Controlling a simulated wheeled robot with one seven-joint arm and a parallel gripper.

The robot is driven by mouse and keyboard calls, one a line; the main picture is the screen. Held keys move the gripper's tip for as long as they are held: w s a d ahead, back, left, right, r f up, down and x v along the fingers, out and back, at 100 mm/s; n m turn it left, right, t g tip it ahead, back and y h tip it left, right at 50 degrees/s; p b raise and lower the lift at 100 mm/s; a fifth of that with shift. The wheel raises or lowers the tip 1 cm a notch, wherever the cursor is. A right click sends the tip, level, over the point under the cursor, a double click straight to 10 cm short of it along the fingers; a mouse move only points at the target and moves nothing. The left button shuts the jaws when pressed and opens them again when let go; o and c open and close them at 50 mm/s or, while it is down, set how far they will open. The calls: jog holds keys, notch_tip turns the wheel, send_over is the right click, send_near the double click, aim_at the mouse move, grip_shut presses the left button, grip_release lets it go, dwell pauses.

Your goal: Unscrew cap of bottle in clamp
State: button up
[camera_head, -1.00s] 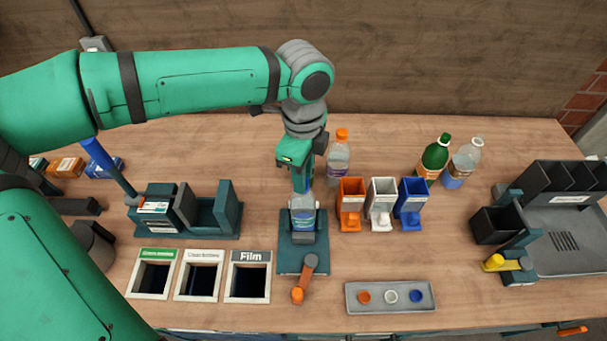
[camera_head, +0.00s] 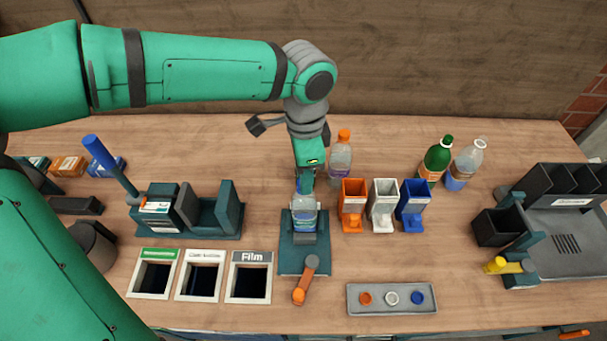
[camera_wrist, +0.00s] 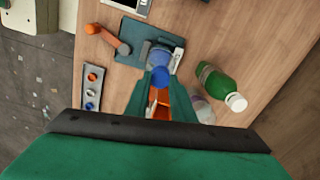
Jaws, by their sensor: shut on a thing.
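A clear bottle (camera_head: 304,213) with a pale label stands upright in the clamp (camera_head: 303,258), a dark teal base with an orange-tipped lever (camera_head: 305,280). My gripper (camera_head: 305,186) points down over the bottle's top and is shut on its blue cap. In the wrist view the blue cap (camera_wrist: 160,77) shows between the fingertips of my gripper (camera_wrist: 161,88), with the clamp (camera_wrist: 135,38) beyond it. The fingers hide part of the cap in the head view. I cannot tell whether the thread is loose.
Orange, white and blue dispensers (camera_head: 382,205) stand right of the clamp. An orange-capped bottle (camera_head: 340,160) is close behind my gripper. A green bottle (camera_head: 437,158) and a clear bottle (camera_head: 466,165) stand farther right. A grey tray (camera_head: 392,310) of caps lies in front. Framed openings (camera_head: 249,257) are left.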

jog(key=o, duration=1.1)
jog(key=shift+d, duration=0.1)
jog(key=shift+s, duration=0.1)
